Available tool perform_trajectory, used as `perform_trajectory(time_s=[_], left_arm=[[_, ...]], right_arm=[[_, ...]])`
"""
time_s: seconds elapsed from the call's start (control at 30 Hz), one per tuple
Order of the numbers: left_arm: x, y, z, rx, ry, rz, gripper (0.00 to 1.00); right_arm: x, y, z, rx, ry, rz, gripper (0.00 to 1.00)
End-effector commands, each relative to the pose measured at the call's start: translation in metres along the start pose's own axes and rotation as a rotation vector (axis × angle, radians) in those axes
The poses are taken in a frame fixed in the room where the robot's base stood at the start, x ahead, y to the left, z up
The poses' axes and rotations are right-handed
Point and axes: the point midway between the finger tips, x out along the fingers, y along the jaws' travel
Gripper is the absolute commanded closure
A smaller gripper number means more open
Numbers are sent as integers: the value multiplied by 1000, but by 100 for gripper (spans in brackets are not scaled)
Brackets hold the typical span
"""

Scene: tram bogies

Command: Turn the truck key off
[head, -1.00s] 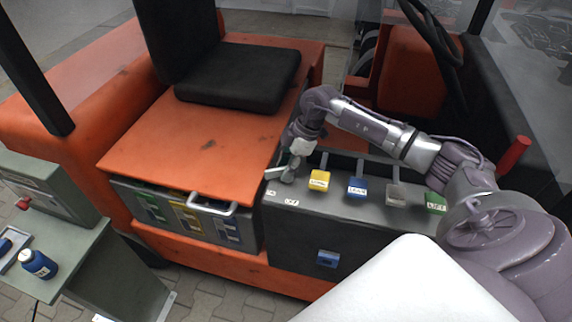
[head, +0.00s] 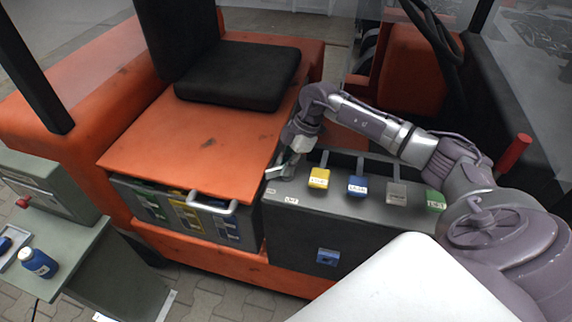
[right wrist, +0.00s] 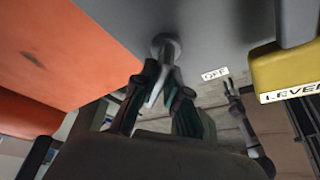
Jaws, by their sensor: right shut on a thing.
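The truck key is at the left end of the grey control box (head: 340,225), mostly hidden by my gripper in the head view. In the right wrist view the key's round grey base (right wrist: 166,43) shows on the panel, beside a white "OFF" label (right wrist: 215,74). My right gripper (head: 283,172) is shut on the key; its fingers (right wrist: 160,85) meet just below the round base in the right wrist view. The key's own angle is hard to tell.
A yellow lever block (head: 319,179) stands close right of my gripper, then blue (head: 357,186), grey (head: 396,194) and green (head: 435,201) ones. The orange truck deck (head: 190,135) lies left of it. A blue bottle (head: 38,263) stands on the grey-green bench at far left.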

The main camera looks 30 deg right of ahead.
Motion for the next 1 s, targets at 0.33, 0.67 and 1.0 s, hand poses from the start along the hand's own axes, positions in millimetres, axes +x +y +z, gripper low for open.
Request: perform_trajectory(time_s=[0.33,0.67,1.0], left_arm=[[8,0,1,0,0,0,60],[18,0,2,0,-1,0,60],[27,0,3,0,-1,0,60]], right_arm=[[0,0,0,-272,1,-110,100],[-1,-1,0,-556,0,-226,100],[-1,-2,2,-775,-1,-316,100]])
